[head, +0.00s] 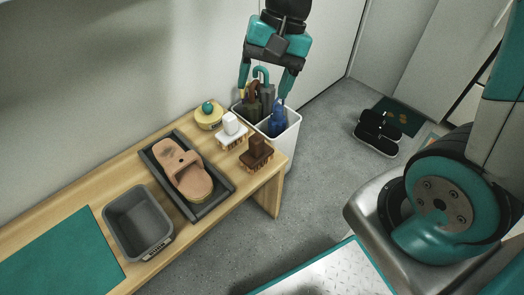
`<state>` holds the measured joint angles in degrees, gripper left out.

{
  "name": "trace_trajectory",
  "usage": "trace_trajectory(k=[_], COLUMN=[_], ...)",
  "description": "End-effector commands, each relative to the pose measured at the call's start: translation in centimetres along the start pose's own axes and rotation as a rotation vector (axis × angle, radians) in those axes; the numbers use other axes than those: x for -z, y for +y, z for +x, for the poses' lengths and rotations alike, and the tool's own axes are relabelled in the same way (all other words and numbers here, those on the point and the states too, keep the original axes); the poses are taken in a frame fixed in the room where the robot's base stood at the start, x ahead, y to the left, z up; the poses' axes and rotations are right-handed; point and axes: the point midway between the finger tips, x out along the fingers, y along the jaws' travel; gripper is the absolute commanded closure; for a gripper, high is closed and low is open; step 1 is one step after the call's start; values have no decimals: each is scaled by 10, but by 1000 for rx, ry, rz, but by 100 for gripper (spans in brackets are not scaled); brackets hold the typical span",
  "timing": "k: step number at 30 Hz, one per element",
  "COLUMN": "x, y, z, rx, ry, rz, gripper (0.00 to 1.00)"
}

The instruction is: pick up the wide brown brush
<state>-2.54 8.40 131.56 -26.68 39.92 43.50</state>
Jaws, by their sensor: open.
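The wide brown brush (257,154) lies near the right end of the wooden bench, its block-shaped handle up and its bristles down. My gripper (263,95) is at the top of the head view, pointing down with its two teal fingers spread. Nothing shows held by it. In the picture it is above the brush and overlaps the white bin behind; its exact height and distance from the brush are hard to tell. The brush is not covered by the gripper.
A white-handled brush (231,130) stands close to the left of the brown one. A yellow round tin with a teal knob (208,114), a dark tray (222,190) with a sandal (187,177) and a grey bin (139,222) share the bench. A white bin (292,134) holds umbrellas.

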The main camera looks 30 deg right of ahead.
Motion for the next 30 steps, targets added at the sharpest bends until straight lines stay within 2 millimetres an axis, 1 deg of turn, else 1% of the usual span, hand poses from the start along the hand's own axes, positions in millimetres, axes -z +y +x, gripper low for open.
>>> trace_trajectory(k=[1, 3, 6, 9, 11, 14, 21, 24, 27, 30], x=[27, 55, 85, 102, 106, 108, 104, 103, 102, 101], y=[9, 20, 36, 46, 50, 52, 52, 52, 52, 51], z=[11, 23, 38, 48, 55, 72, 128, 149, 164, 172], rx=[-6, -10, -18, -22, -24, -26, -27, -27, -26, -25], ry=[-16, -29, -45, -53, -57, -59, -59, -58, -58, -57], rz=[176, 396, 639, 786, 833, 857, 854, 853, 853, 852], gripper=[34, 34, 34, 34, 34, 34, 34, 34, 34, 34])
